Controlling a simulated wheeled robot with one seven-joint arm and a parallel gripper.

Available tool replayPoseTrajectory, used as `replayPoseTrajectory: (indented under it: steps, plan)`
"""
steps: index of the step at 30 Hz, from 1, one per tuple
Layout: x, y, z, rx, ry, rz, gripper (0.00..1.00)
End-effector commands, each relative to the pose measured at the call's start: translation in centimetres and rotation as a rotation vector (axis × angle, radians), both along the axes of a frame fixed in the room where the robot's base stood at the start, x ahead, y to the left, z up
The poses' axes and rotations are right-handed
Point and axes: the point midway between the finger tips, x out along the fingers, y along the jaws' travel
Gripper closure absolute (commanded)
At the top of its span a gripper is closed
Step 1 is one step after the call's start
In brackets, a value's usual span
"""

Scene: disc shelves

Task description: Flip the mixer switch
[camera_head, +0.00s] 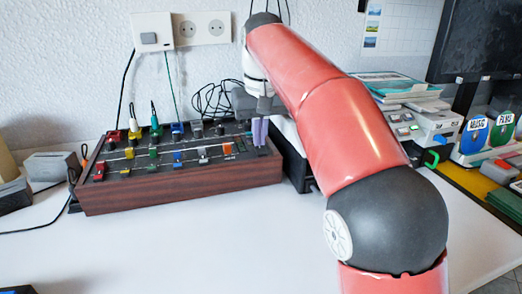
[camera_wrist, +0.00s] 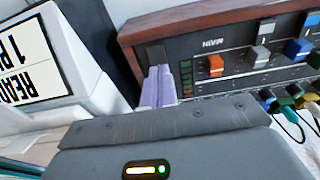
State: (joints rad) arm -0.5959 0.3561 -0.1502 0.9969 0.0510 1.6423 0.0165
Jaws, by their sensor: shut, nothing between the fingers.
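The mixer (camera_head: 180,192) is a black panel in a wood-brown case on the white table, with rows of coloured knobs and faders. My gripper (camera_head: 260,132) is at the panel's right end, its two pale purple fingers together with nothing between them. In the wrist view the fingers (camera_wrist: 158,86) point at a dark rectangular block (camera_wrist: 155,54) on the panel beside the MAIN label, which appears upside down. This block looks like the switch; its position is not clear. I cannot tell whether the fingertips touch it. In the head view the fingers and arm hide that corner.
A white box with a printed label (camera_wrist: 40,60) stands close beside the mixer in the wrist view. Cables with coloured plugs rise from the mixer's back toward the wall socket (camera_head: 203,28). A grey speaker-like box (camera_head: 52,165) stands at left. The table front (camera_head: 200,250) is clear.

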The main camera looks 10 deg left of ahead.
Motion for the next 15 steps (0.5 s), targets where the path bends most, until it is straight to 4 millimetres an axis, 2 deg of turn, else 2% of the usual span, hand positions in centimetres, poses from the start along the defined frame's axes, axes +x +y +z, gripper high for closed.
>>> replayPoseTrajectory:
  steps: [15]
  plan:
    - [0.00, 0.00, -0.54, -0.001, 0.002, 0.000, 1.00]
